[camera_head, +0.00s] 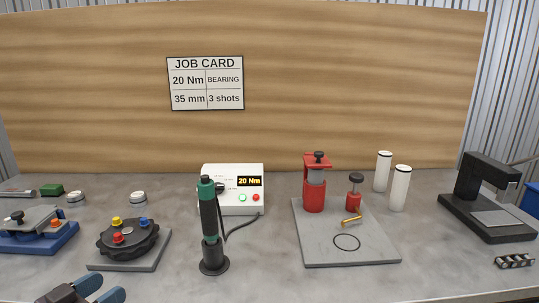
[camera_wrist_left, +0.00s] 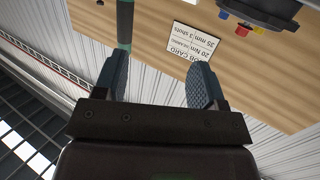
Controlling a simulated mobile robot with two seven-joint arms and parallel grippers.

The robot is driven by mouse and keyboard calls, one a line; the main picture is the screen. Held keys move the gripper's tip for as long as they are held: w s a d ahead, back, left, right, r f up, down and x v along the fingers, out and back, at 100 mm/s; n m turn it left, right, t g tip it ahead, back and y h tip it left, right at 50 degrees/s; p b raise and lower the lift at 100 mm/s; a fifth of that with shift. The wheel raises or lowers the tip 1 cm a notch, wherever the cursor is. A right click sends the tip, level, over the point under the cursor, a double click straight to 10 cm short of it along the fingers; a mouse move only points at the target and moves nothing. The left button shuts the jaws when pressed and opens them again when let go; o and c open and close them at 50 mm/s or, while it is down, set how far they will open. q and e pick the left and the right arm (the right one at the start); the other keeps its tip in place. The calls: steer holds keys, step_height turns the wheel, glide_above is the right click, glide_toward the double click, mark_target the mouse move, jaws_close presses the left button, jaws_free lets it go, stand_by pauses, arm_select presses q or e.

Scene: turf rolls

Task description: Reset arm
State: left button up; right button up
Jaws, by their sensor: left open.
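My left gripper (camera_head: 90,291) shows at the bottom left edge of the head view, low in front of the bench. Its two blue-grey fingers are apart with nothing between them. In the left wrist view the left gripper (camera_wrist_left: 155,85) is open and empty, with the job card (camera_wrist_left: 193,42) and the wooden board beyond it. My right gripper is not in view.
On the grey bench (camera_head: 280,285) stand a rotary fixture (camera_head: 128,238), a green-handled driver (camera_head: 209,222) in its stand, a white controller (camera_head: 232,181) reading 20 Nm, a red press on a plate (camera_head: 350,255), white cylinders (camera_head: 400,188) and a black device (camera_head: 487,195). A job card (camera_head: 205,83) hangs behind.

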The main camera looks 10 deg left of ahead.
arm_select(q)
step_height(320, 180, down, 9)
steer(key=n+g+y, duration=0.1)
steer(key=y, duration=0.2)
steer(key=s+d+f+g, duration=0.1)
steer(key=s+d+f, duration=0.2)
steer(key=f, duration=0.3)
steer(key=s+d+f+g, duration=0.2)
steer(key=s+d+f, duration=0.2)
steer(key=s+f, duration=0.1)
steer(key=s+d+f+g+y, duration=0.1)
steer(key=s+d+f, duration=0.3)
steer(key=f, duration=0.3)
steer(key=shift+d+f, duration=0.2)
steer(key=shift+f, duration=0.1)
